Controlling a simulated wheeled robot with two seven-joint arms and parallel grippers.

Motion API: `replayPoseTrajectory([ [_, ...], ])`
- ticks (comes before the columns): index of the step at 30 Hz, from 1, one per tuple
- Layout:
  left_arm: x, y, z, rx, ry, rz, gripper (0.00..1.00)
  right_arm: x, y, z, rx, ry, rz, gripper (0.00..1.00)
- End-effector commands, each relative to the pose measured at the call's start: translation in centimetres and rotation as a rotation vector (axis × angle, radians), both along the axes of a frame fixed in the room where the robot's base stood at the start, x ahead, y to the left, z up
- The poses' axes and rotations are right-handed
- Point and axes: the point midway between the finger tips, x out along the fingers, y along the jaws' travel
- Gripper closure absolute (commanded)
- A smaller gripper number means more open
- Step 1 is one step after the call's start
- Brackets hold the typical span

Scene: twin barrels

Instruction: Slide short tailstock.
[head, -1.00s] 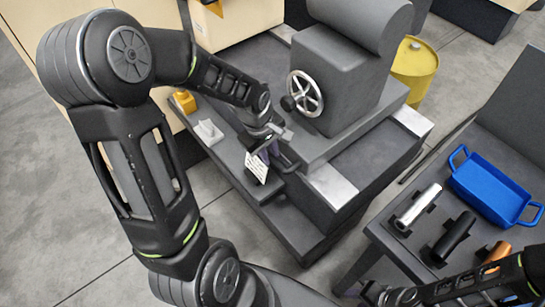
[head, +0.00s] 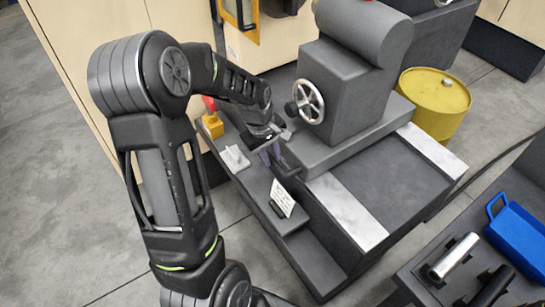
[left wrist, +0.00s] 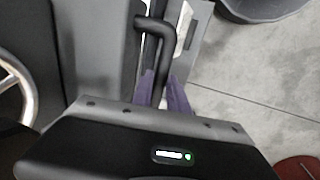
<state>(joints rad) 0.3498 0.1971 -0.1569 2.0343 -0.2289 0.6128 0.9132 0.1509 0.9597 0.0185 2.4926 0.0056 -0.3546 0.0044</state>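The tailstock (head: 350,85) is a grey block with a rounded top and a silver handwheel (head: 308,101). It sits on the dark machine bed (head: 385,182). A dark handle (head: 290,165) sticks out low on its near left side. My left gripper (head: 271,156) is at this handle. In the left wrist view, its purple fingers (left wrist: 161,92) lie on both sides of the black bent handle (left wrist: 160,30) and appear shut on it. The handwheel shows at that view's left edge (left wrist: 15,92). My right gripper is out of view.
A card (head: 282,199) stands on the front ledge. A white block (head: 235,158) and a yellow block with a red top (head: 212,124) are left of my gripper. Bare bed with pale strips (head: 345,210) extends lower right of the tailstock. A yellow barrel (head: 435,103) and blue tray (head: 520,235) are right.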

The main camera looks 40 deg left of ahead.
Motion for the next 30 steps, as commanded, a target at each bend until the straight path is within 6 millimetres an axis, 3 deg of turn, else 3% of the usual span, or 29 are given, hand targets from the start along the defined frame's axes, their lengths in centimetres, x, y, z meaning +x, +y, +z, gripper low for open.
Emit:
replayPoseTrajectory([
  [7, 0.0, 0.0, 0.0, -0.001, 0.0, 0.002, 0.6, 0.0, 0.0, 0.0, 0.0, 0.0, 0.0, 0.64],
  [17, -0.1, -0.1, 0.3, -0.002, 0.001, 0.001, 0.6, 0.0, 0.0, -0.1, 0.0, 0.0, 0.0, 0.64],
  [30, -1.2, 0.3, 6.4, -0.001, -0.002, 0.001, 0.6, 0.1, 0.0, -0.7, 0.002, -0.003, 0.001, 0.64],
])
